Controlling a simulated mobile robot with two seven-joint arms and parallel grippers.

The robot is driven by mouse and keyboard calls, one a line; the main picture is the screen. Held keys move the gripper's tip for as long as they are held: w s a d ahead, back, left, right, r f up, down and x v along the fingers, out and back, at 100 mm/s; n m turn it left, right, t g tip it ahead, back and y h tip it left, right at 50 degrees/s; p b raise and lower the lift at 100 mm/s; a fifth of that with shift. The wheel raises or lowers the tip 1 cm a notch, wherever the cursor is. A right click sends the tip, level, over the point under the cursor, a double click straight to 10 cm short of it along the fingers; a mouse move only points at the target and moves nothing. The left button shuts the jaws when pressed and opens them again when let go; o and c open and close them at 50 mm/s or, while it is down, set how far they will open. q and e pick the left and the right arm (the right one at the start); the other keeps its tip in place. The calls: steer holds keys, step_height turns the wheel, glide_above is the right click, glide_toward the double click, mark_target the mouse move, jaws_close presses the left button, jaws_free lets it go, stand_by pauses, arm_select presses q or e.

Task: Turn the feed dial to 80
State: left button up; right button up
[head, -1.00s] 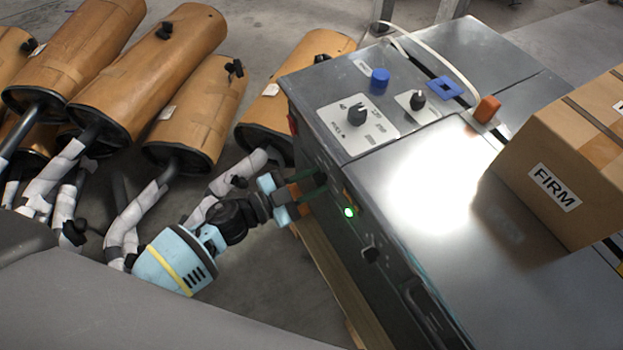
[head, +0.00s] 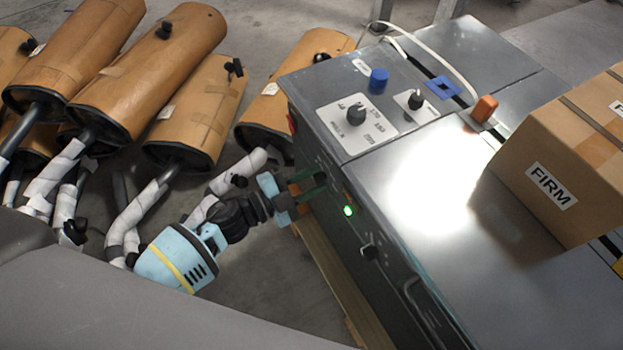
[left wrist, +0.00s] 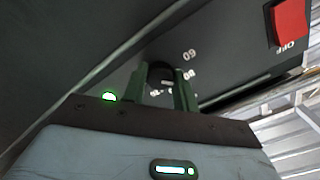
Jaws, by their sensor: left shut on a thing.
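My left gripper (head: 312,184) reaches the front panel of the grey machine (head: 345,185). Its green fingers are shut on a dark round dial (left wrist: 161,72), one finger on each side, in the left wrist view, where the gripper (left wrist: 166,88) shows close up. Printed numbers, which look like 60 and 80 seen upside down, stand beside the dial. The dial's pointer cannot be made out, and the fingers hide part of the scale. In the head view the dial is hidden by the gripper. My right gripper is not in view.
A green lamp (head: 348,211) and a black knob (head: 369,252) are on the same panel. A red switch (left wrist: 291,22) marked OFF is near the dial. The top carries another knob (head: 356,115) and a cardboard box (head: 565,165). Wrapped mufflers (head: 200,110) lie to the left.

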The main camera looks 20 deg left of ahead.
arm_select(q)
steer(key=o, duration=1)
steer(key=shift+c, duration=0.2)
steer(key=shift+s+a, duration=0.15)
steer(key=p+v, duration=0.1)
steer(key=v, duration=0.6)
steer(key=shift+s+a, duration=0.2)
